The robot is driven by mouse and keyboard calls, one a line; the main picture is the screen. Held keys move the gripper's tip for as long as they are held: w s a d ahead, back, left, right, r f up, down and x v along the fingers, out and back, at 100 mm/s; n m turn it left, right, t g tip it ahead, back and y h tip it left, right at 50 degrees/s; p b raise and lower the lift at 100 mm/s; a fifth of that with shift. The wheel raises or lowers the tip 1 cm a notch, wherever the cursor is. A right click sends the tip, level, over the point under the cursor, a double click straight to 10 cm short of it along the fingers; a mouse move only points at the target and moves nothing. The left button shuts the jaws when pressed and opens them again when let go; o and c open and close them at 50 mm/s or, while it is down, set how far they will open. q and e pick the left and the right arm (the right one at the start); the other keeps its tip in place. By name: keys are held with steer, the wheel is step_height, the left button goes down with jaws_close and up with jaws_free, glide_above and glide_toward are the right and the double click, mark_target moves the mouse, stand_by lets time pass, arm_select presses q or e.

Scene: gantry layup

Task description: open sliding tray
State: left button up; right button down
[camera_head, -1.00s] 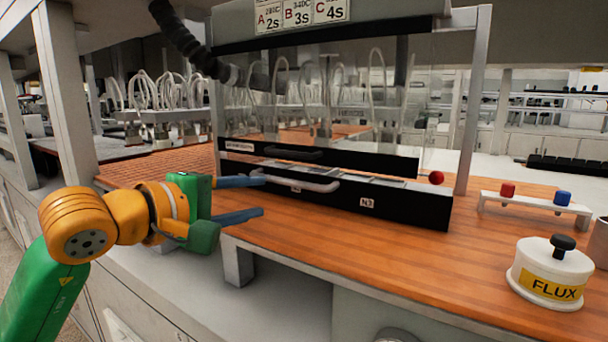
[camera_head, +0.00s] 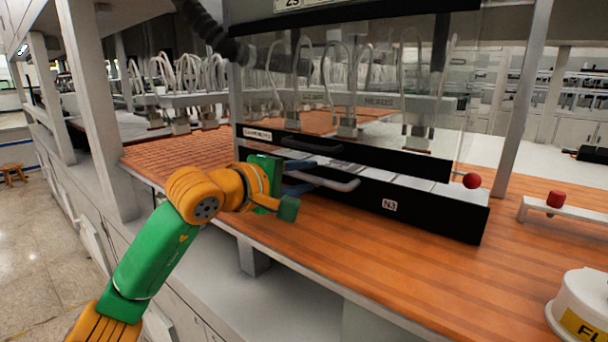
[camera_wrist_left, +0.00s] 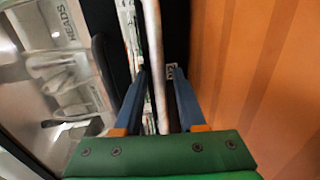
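The sliding tray has a long black front (camera_head: 440,214) with an N3 label and a grey bar handle (camera_head: 338,184). It sits low in the machine on the wooden bench, and light surfaces show in a strip behind its front. My left gripper (camera_head: 308,177) is at the left part of the handle, its blue fingers partly hidden by its own green body. In the left wrist view the fingers (camera_wrist_left: 160,100) are apart, one on each side of the handle bar (camera_wrist_left: 154,50), with gaps visible. My right gripper is not in view.
A clear shield with a black lower rail (camera_head: 400,160) stands above the tray. A red ball knob (camera_head: 472,181) is at its right end. The bench before the tray (camera_head: 350,240) is clear.

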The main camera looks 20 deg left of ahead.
arm_select(q)
jaws_close()
stand_by(1.2)
